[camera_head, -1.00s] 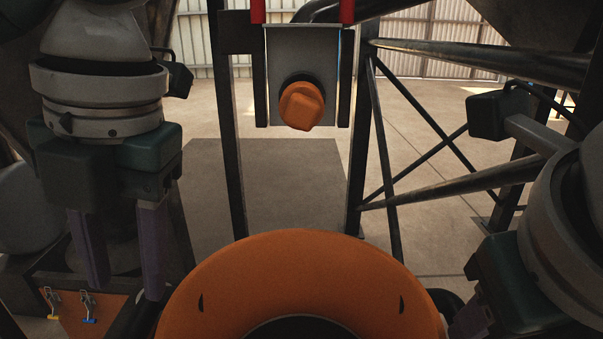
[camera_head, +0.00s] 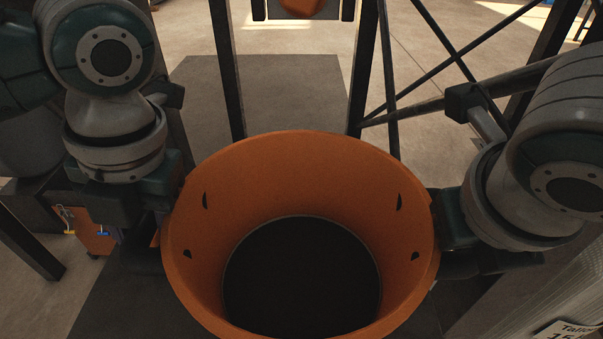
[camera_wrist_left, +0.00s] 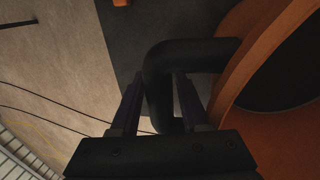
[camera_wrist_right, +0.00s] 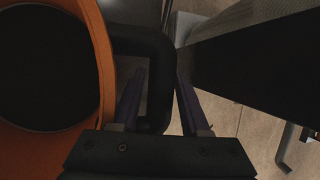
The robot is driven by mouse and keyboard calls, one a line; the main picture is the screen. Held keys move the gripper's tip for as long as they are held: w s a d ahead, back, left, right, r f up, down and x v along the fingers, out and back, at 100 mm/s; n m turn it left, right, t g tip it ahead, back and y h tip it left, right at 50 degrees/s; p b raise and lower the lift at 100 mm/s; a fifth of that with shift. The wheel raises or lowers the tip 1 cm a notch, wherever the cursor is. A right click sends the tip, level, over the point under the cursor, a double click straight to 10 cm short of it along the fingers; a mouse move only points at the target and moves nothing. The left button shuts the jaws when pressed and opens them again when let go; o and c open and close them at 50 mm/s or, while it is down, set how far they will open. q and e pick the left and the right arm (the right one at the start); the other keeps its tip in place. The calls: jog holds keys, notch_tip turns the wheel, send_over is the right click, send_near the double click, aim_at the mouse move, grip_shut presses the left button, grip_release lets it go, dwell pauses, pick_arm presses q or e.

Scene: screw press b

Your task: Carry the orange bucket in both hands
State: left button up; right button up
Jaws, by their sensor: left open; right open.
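The orange bucket (camera_head: 300,175) stands open and upright at the bottom middle of the head view, its dark inside empty as far as I see. It has a black handle on each side. My left gripper (camera_wrist_left: 158,98) is open, its fingers on either side of the left handle (camera_wrist_left: 160,65). My right gripper (camera_wrist_right: 159,98) is open, its fingers on either side of the right handle (camera_wrist_right: 158,45). I cannot tell whether the fingers touch the handles. In the head view my right fingers are hidden, and the left ones mostly so.
A dark metal frame (camera_head: 357,75) with diagonal braces stands behind the bucket, an orange knob (camera_head: 302,6) at its top. A grey floor patch (camera_head: 290,95) lies between its posts. An orange panel with hooks (camera_head: 95,240) is at left, and a printed sign (camera_head: 568,331) at lower right.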

pick_arm(q)
jog(key=shift+f, duration=0.25)
pick_arm(e)
jog(key=shift+w+f, duration=0.1)
jog(key=shift+f, duration=0.1)
pick_arm(q)
jog(key=shift+c, duration=0.4)
pick_arm(e)
jog(key=shift+c, duration=0.4)
pick_arm(q)
grip_shut()
pick_arm(e)
grip_shut()
pick_arm(q)
jog(key=shift+r, duration=0.1)
pick_arm(e)
jog(key=shift+r, duration=0.1)
